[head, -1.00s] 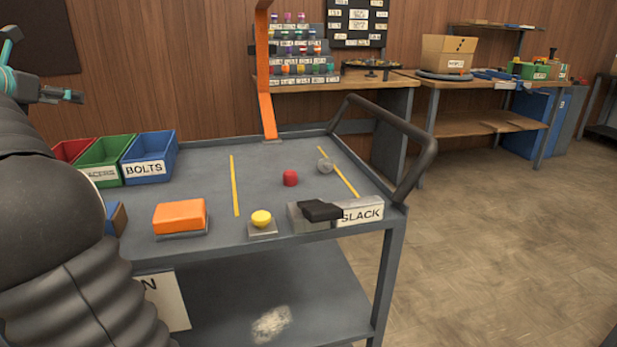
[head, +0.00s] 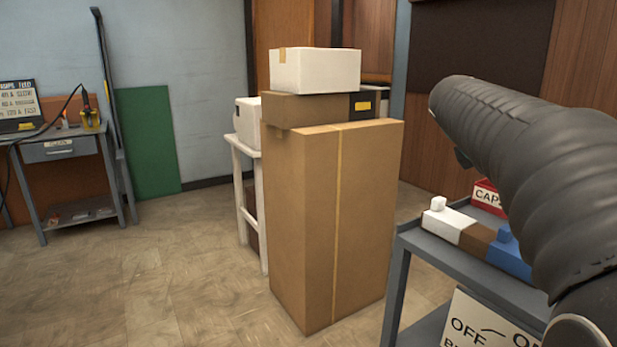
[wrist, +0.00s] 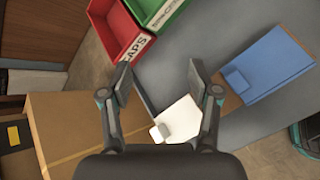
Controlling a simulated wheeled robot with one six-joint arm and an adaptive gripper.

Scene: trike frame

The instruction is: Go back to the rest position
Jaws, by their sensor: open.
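My gripper (wrist: 160,75) shows in the wrist view with its two fingers spread apart and nothing between them. It hangs over the edge of the grey cart, and a white block (wrist: 180,120) lies below the fingers. In the head view my black sleeved arm crosses the right side, and the gripper itself cannot be made out there.
The grey cart (head: 402,262) holds the white block (head: 447,222), a blue block (head: 512,254) and a red CAPS bin (head: 487,197). A green bin (wrist: 160,12) stands beside the red one. A tall cardboard box (head: 335,230) stands left of the cart. Floor (head: 130,275) further left is clear.

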